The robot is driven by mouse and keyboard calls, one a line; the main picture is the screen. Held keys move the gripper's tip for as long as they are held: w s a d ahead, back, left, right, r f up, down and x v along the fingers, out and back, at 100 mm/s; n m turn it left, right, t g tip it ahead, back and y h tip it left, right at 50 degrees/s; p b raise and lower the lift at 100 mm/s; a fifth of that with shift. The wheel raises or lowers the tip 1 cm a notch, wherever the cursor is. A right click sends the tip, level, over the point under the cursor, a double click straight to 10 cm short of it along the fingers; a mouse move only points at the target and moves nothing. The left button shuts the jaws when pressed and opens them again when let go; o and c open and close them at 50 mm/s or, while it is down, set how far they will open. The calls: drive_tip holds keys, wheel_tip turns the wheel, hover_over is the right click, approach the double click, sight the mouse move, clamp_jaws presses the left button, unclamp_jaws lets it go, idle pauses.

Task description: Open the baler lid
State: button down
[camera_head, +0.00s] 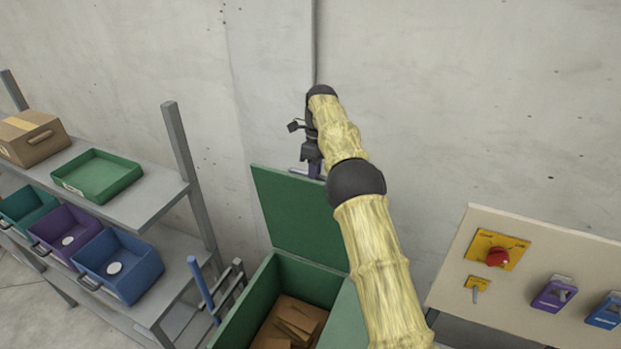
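The green baler (246,311) stands at the lower middle, with brown cardboard pieces (289,325) inside its open top. Its green lid (290,215) stands raised at the back of the box, close to upright and leaning toward the wall. My arm reaches over the right side of the baler. My gripper (312,167) is at the lid's top edge, by a light bar that looks like the lid's handle (297,171). The arm hides part of the lid's right side. The fingers are too small and covered to tell whether they are open or shut.
A grey shelf (150,205) on the left holds a cardboard box (32,138), a green tray (97,175) and several coloured bins. A panel (520,262) with a red knob (497,257) and switches is on the right. A concrete wall stands close behind the lid.

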drive_tip(key=shift+w+d+f, duration=0.15)
drive_tip(key=shift+w+f, duration=0.1)
drive_tip(key=shift+f, duration=0.2)
drive_tip(key=c, duration=1.5)
unclamp_jaws()
drive_tip(key=shift+w, duration=0.1)
drive_tip(key=shift+c, duration=0.2)
drive_tip(key=shift+o, duration=0.7)
drive_tip(key=shift+w+f, duration=0.1)
drive_tip(key=shift+w, duration=0.25)
drive_tip(key=shift+s+r, duration=0.2)
drive_tip(key=shift+r, duration=0.05)
drive_tip(key=shift+a, duration=0.2)
